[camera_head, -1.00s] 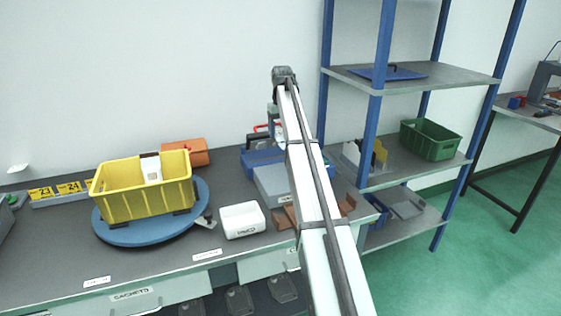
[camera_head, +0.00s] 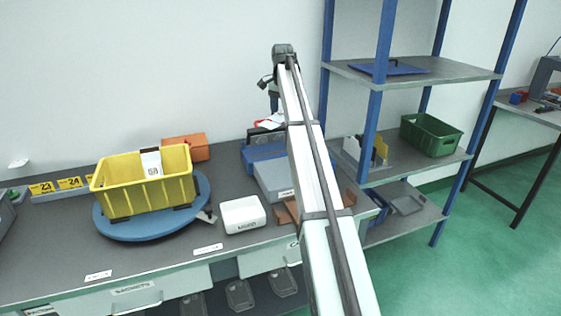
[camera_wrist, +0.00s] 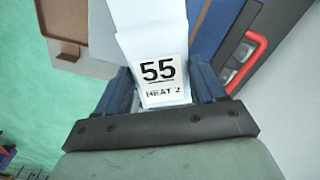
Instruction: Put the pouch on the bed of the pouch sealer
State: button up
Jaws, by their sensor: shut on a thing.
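The pouch (camera_wrist: 152,30) is white, with a label reading "55 HEAT 2" in the wrist view. My gripper (camera_wrist: 160,88) is shut on it, with dark blue fingers on either side of the label. The pouch sealer (camera_head: 262,152) is on the bench against the wall, partly hidden by my arm. It has a blue body, a red handle (camera_wrist: 250,60) and a grey bed (camera_head: 272,180). In the wrist view the pouch overlaps the grey bed; whether they touch I cannot tell. In the head view my gripper is small and mostly hidden near the sealer.
A yellow bin (camera_head: 125,197) with a white packet inside stands on a blue turntable (camera_head: 130,229). A white box (camera_head: 242,215) sits before the sealer. Brown trays (camera_head: 286,213) lie at its right. An orange box (camera_head: 186,148) is behind; shelving with blue posts (camera_head: 370,130) stands right.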

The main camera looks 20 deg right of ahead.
aim_at(282, 162)
jog(key=m, duration=0.5)
jog(key=shift+s+m, duration=0.1)
jog(key=shift+m, duration=0.3)
jog(key=m, duration=0.5)
jog(key=shift+s+m, duration=0.1)
jog(key=shift+m, duration=0.2)
jog(key=m, duration=0.5)
jog(key=shift+s+a+m, duration=0.1)
jog(key=shift+m, duration=0.3)
jog(key=m, duration=0.6)
jog(key=shift+f, duration=0.1)
notch_tip(282, 162, down, 18)
jog(key=shift+r, duration=0.1)
jog(key=o, duration=1.2)
